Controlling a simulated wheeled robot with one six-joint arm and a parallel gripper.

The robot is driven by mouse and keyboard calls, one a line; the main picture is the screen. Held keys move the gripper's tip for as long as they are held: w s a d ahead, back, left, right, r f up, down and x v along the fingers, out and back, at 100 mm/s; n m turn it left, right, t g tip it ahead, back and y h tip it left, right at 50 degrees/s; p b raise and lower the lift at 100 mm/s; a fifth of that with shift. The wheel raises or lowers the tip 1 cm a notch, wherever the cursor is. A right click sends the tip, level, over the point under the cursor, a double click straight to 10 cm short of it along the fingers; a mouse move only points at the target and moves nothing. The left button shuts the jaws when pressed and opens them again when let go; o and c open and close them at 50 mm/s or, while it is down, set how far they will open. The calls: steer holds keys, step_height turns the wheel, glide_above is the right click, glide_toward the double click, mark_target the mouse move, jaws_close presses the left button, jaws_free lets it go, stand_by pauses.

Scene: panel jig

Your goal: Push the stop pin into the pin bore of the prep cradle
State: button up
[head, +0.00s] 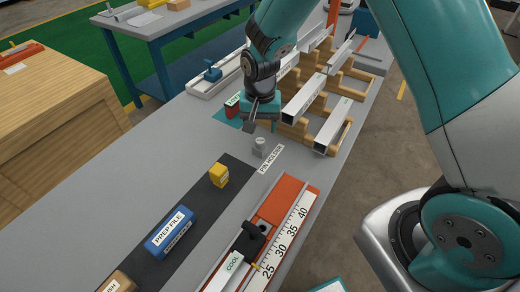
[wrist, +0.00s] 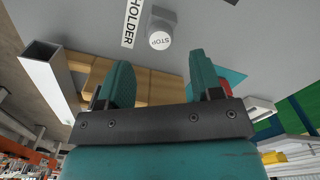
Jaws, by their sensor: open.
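The stop pin (head: 260,143) is a short grey cylinder at the pin holder, beside the PIN HOLDER label (head: 271,159). In the wrist view the pin's round end (wrist: 160,40) reads STOP, and the grey holder shows around it. My gripper (head: 262,124) is open and empty, a little beyond the pin in the head view. In the wrist view the pin lies past the fingertips (wrist: 162,62), roughly centred between them and not touching. What appears to be the prep cradle, an orange fixture (head: 291,187) with a scale and a black block, lies at the front. I cannot make out its bore clearly.
Wooden racks with metal channels (head: 304,98) stand behind my gripper on the right. Bare grey bench (head: 130,190) lies to the left.

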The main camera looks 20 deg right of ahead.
mark_target(260, 141)
step_height(260, 141, down, 6)
steer(key=b, duration=0.3)
stand_by(1.2)
jaws_close()
steer(key=shift+r, duration=0.1)
steer(key=shift+r+p, duration=0.1)
steer(key=shift+p, duration=0.2)
steer(key=shift+r+p, duration=2.35)
steer(key=shift+r, duration=0.5)
